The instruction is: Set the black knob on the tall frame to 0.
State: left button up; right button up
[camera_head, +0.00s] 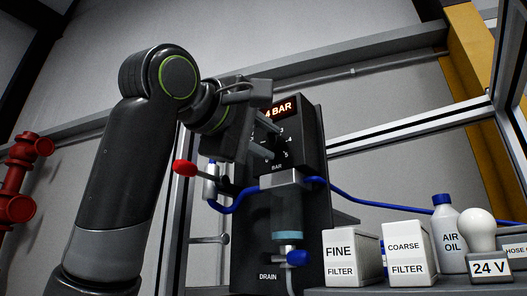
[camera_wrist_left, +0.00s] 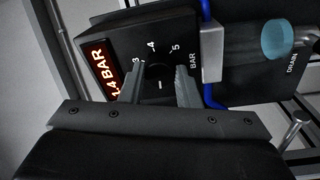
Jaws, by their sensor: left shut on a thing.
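The tall black frame (camera_head: 308,125) stands at the centre of the head view, with a dial marked in bar on its upper face. The black knob (camera_wrist_left: 158,71) sits in the middle of that dial in the left wrist view, with 3, 4 and 5 printed around it. My left gripper (camera_head: 266,140) reaches in from the left and is shut on the knob, one finger on each side; it also shows in the left wrist view (camera_wrist_left: 160,84). The orange display (camera_wrist_left: 102,68) seems to read 1.4 BAR. The gripper hides part of the dial, and I cannot see the knob's pointer clearly. My right gripper is out of view.
A red-tipped lever (camera_head: 184,168) and a blue hose (camera_head: 375,203) are close to the frame. Below the dial is a filter bowl (camera_head: 287,220) with a blue drain valve (camera_head: 293,257). FINE (camera_head: 345,258) and COARSE (camera_head: 405,253) filter boxes and an oil bottle (camera_head: 449,236) stand right.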

pick_arm(q)
jog(key=n+b, duration=0.3)
jog(key=n, duration=0.2)
jog(key=shift+s+n+y, duration=0.1)
jog(key=shift+n+y, duration=0.2)
jog(key=shift+n, duration=0.1)
jog(key=shift+r+n+y+b, duration=0.1)
jog(key=shift+n+y+b, duration=0.2)
jog(key=shift+n+b, duration=1.3)
jog(key=shift+n+p, duration=0.65)
jog(key=shift+n, duration=0.25)
jog(key=o, duration=1)
jog(key=shift+c, duration=0.2)
jog(key=shift+s+a, duration=0.1)
jog(key=b+v, duration=0.6)
jog(key=v, duration=1.1)
